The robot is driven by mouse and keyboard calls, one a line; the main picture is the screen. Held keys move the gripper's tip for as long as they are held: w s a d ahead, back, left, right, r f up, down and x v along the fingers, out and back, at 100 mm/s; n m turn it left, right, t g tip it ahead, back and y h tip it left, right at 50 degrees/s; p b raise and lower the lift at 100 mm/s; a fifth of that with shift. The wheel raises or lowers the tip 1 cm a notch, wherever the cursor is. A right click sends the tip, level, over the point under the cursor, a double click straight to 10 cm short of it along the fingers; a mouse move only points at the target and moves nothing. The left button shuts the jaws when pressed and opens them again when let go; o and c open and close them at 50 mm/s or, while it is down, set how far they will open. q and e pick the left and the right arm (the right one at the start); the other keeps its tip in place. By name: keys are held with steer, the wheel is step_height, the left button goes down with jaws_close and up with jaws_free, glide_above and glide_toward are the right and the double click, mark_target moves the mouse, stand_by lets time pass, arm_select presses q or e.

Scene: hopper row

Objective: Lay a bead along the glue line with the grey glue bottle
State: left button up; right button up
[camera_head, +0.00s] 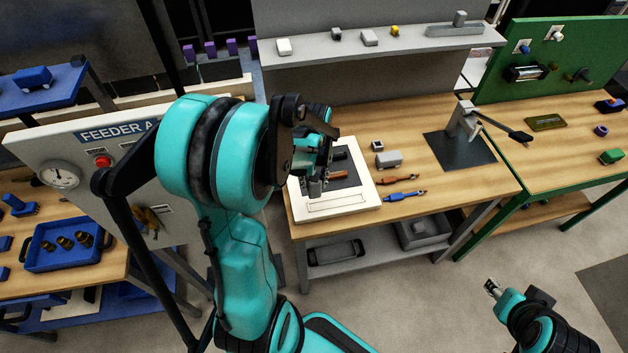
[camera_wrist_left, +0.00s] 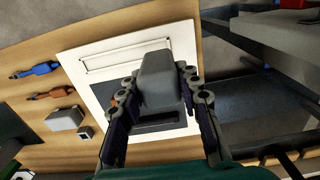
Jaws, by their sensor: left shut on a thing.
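My left gripper (camera_head: 317,172) is shut on the grey glue bottle (camera_wrist_left: 162,78). The bottle's lower part (camera_head: 315,189) shows below the fingers in the head view, over the white board (camera_head: 364,206). The board also shows in the left wrist view (camera_wrist_left: 76,70). A thin rectangular outline (camera_head: 338,203) is drawn on the board's near part; it also shows in the left wrist view (camera_wrist_left: 125,52). I cannot tell whether the bottle's tip touches the board. My right gripper (camera_head: 492,288) is low at the right, away from the bench, and too small to read.
A grey block (camera_head: 389,159), a small dark-topped cube (camera_head: 377,146) and orange (camera_head: 398,180) and blue (camera_head: 405,195) tools lie right of the board. A lever press (camera_head: 466,122) stands on a dark mat farther right. A grey shelf (camera_head: 350,48) runs along the back.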

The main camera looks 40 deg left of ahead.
arm_select(q)
step_height(320, 180, down, 5)
steer(key=b, duration=0.3)
steer(key=shift+b, duration=0.35)
steer(key=w+d+r, duration=0.1)
steer(key=w+d, duration=0.8)
steer(key=w, duration=0.2)
steer(key=shift+w+d, duration=0.15)
steer(key=shift+d, duration=0.15)
steer(key=shift+b, duration=0.4)
steer(key=shift+f, duration=0.15)
steer(key=shift+f+b, duration=0.65)
steer(key=shift+s+a+r, duration=0.1)
steer(key=shift+s+a, duration=1.4)
steer(key=shift+s, duration=0.25)
